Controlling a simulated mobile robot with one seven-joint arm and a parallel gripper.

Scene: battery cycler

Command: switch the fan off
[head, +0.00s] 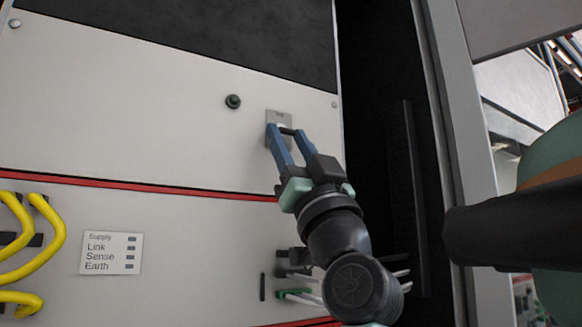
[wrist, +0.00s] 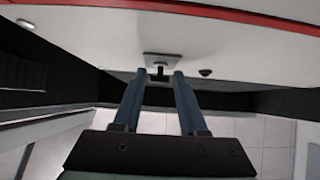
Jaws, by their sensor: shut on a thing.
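The switch I take to be the fan's has a small grey plate (head: 279,114) on the white upper panel, near its right edge. The plate also shows in the wrist view (wrist: 163,57), with a short dark toggle (wrist: 160,70) standing out from it. My gripper (head: 283,128) reaches up to the plate with its two blue fingers on either side of the toggle, shut on it. In the wrist view the fingertips (wrist: 159,76) flank the toggle. The fingers partly hide the toggle in the head view, and I cannot tell its exact position. No fan is clearly visible.
A dark round knob (head: 233,101) sits on the panel left of the switch. Below the red strip are a label (head: 111,253), yellow cables (head: 46,243) at left and green and white connectors (head: 296,294) near my arm. A dark gap and a grey frame (head: 462,130) lie right.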

